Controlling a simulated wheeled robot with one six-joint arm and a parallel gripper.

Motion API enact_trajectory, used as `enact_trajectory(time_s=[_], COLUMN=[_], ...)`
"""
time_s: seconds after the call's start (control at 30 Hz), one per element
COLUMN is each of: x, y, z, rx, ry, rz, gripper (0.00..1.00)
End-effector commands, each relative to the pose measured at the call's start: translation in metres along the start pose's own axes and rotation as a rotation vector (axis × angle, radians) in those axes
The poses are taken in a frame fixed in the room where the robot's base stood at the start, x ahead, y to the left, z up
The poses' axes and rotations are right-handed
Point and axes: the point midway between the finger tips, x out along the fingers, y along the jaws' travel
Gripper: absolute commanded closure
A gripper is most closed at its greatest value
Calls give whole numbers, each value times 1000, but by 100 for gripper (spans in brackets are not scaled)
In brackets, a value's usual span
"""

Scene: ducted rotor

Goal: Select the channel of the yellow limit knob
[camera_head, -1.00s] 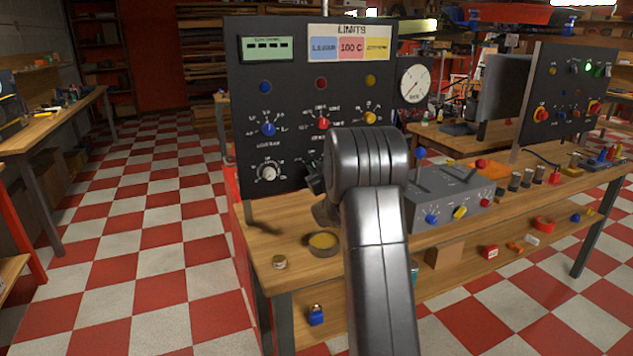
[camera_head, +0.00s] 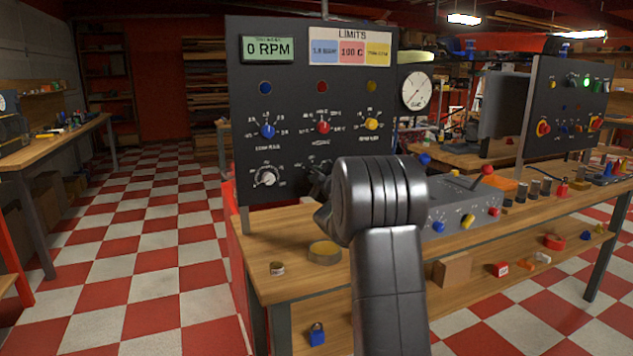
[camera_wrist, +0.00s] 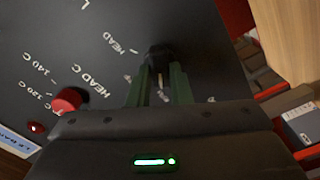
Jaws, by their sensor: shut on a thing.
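The yellow limit knob (camera_head: 371,124) is at the right of a row of three knobs on the black upright panel (camera_head: 300,100). A blue knob (camera_head: 268,131) and a red knob (camera_head: 323,127) are to its left. In the wrist view my gripper (camera_wrist: 160,82) has its green fingers closed around a black knob (camera_wrist: 160,55), beside a "HEAD" label. The red knob (camera_wrist: 68,100) is left of it there. In the head view my arm mostly hides that black knob. The display (camera_head: 267,48) reads "0 RPM".
A limits card (camera_head: 352,48) with blue, pink and yellow fields is at the panel's top right. A pale-capped knob (camera_head: 266,177) is at the lower left. A round gauge (camera_head: 415,90) and a grey control box (camera_head: 465,203) are to the right. Small tins are on the bench.

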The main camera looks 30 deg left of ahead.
Motion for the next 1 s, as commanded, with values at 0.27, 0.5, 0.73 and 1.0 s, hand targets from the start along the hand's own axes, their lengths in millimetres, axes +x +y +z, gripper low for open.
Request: enact_trajectory(time_s=[0.27, 0.5, 0.73, 1.0], x=[0, 0, 0, -3], y=[-1, -1, -1, 0], z=[0, 0, 0, 0], rx=[-28, -28, -26, -26], ry=[-1, -1, 0, 0], rz=[-2, -2, -1, 0], gripper=[100, 100, 60, 60])
